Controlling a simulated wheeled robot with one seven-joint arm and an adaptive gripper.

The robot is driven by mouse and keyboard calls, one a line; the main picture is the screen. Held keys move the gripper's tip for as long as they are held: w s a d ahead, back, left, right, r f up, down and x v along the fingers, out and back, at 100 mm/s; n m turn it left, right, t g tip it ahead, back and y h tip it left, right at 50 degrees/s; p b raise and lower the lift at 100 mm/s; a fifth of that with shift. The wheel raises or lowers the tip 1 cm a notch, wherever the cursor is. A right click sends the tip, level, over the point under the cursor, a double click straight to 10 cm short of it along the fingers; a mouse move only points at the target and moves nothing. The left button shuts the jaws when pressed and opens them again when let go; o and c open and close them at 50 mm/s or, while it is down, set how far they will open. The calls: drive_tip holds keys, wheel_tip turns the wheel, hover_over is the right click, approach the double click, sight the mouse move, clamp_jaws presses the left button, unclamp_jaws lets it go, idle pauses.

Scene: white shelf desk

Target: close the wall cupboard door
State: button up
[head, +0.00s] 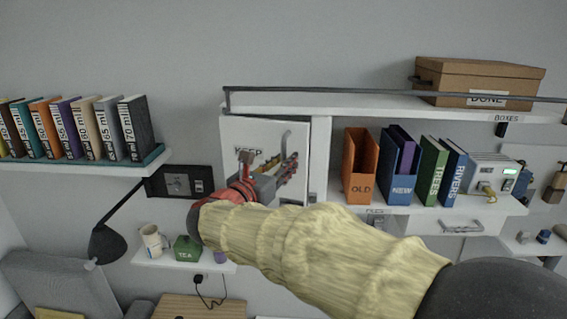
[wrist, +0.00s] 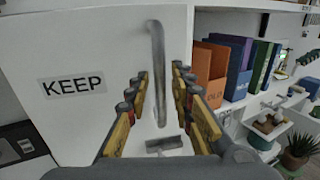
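The white wall cupboard door (head: 235,135) with a KEEP label stands left of the open shelves; it fills the left of the wrist view (wrist: 90,40). Its right edge lies close to the cupboard's side post (head: 320,155); I cannot tell whether a small gap remains. A grey bar handle (head: 287,140) runs upright near that edge, also plain in the wrist view (wrist: 157,60). My gripper (head: 270,175) is in front of the door, fingers apart (wrist: 160,90), the handle lying between them in the picture. I cannot tell if they touch it. My arm hides the door's lower part.
Right of the door, shelves hold an orange file box (head: 360,165), blue and green files and a white device (head: 493,172). A brown box (head: 480,80) sits on top behind a rail. A book shelf (head: 85,165) is at left; a mug (head: 152,240) and green tin stand below.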

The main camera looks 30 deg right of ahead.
clamp_jaws()
idle(0.7)
